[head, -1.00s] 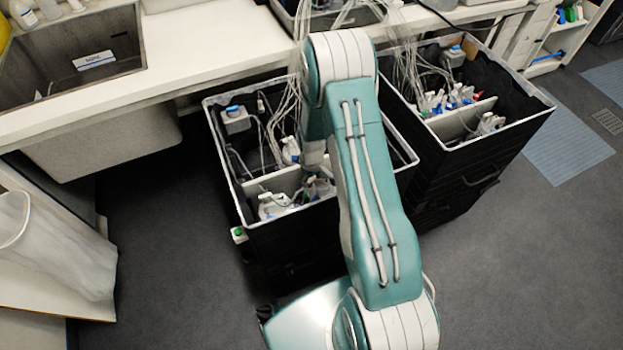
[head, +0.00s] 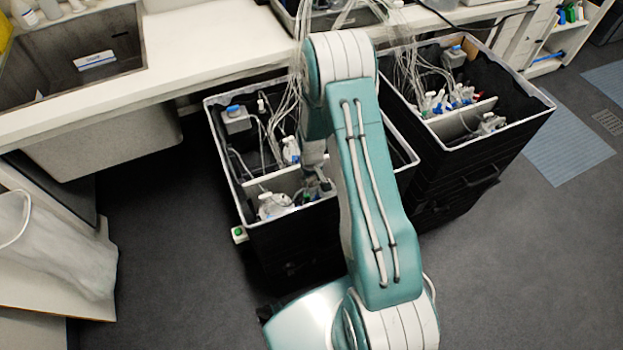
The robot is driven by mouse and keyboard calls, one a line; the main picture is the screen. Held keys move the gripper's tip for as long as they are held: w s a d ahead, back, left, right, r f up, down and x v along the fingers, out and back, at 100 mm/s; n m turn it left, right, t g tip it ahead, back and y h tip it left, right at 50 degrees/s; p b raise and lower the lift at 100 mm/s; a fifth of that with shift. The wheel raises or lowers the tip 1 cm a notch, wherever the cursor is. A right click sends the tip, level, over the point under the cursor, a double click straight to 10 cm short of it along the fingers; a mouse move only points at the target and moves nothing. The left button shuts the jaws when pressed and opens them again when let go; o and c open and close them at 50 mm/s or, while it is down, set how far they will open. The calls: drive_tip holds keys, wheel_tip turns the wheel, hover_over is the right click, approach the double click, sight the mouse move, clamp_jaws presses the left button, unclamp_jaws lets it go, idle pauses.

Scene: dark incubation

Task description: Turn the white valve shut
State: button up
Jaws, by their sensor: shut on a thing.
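My gripper (head: 318,183) reaches down into the left black bin (head: 290,235), at the front compartment near the pale divider. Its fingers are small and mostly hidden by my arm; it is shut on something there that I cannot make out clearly. White fittings (head: 272,205) sit just left of my gripper in the same compartment. I cannot tell which part is the white valve.
A second black bin (head: 460,165) with tubes and bottles stands to the right. A white bench (head: 190,70) with a sink runs behind. A bagged waste bin (head: 60,250) stands at the left.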

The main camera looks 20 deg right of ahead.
sight(311, 180)
drive_tip(key=shift+s+f+m, duration=0.15)
drive_tip(key=shift+m, duration=0.85)
drive_tip(key=o, duration=1.2)
drive_tip(key=shift+c, duration=0.2)
wheel_tip(311, 180, up, 12)
